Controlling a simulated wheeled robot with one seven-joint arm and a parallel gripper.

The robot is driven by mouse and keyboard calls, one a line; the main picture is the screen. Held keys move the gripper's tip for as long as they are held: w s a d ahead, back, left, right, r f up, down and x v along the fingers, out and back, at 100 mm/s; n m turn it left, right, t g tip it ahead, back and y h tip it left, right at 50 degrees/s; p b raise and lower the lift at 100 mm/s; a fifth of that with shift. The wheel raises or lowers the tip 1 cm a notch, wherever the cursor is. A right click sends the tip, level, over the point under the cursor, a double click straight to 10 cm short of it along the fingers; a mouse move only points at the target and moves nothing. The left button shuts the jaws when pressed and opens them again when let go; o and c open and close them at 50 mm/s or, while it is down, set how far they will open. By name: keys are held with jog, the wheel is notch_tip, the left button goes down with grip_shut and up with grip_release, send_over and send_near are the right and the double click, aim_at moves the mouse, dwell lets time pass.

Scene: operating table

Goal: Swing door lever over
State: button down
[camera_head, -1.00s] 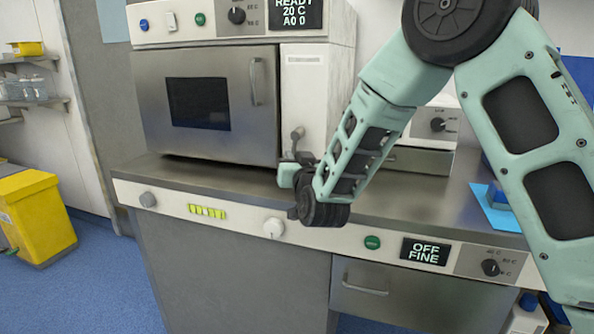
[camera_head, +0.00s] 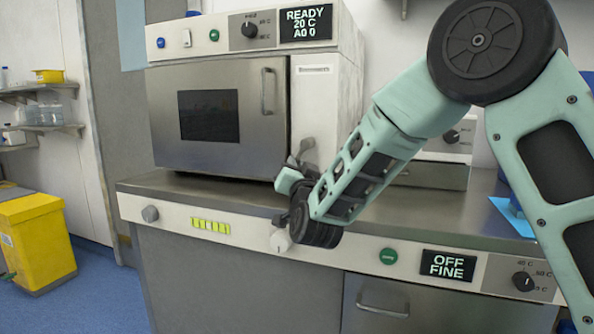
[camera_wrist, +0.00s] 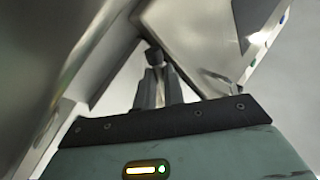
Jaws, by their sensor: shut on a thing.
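The sterilizer-like machine (camera_head: 215,135) stands on the counter with its front door (camera_head: 262,140) closed. A grey door lever (camera_head: 306,146) sticks up at the lower right of the door. My gripper (camera_head: 294,167) is at this lever, in front of the machine's pale right-hand panel. In the wrist view my gripper's two dark fingers (camera_wrist: 160,88) are shut around a small dark rounded end of the lever (camera_wrist: 154,57). The lever's pivot and lower part are hidden behind my gripper and wrist.
The display (camera_head: 305,23) reads READY, 20 C, A0 0. A steel counter (camera_head: 165,190) runs below, with knobs and an OFF FINE display (camera_head: 448,265) on its front. A blue item (camera_head: 512,214) lies on the right. A yellow bin (camera_head: 38,245) stands at left.

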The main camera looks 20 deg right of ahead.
jog(key=c, duration=1.5)
grip_release()
jog(key=b+v, duration=0.1)
jog(key=v, duration=1.6)
jog(key=shift+s, duration=0.25)
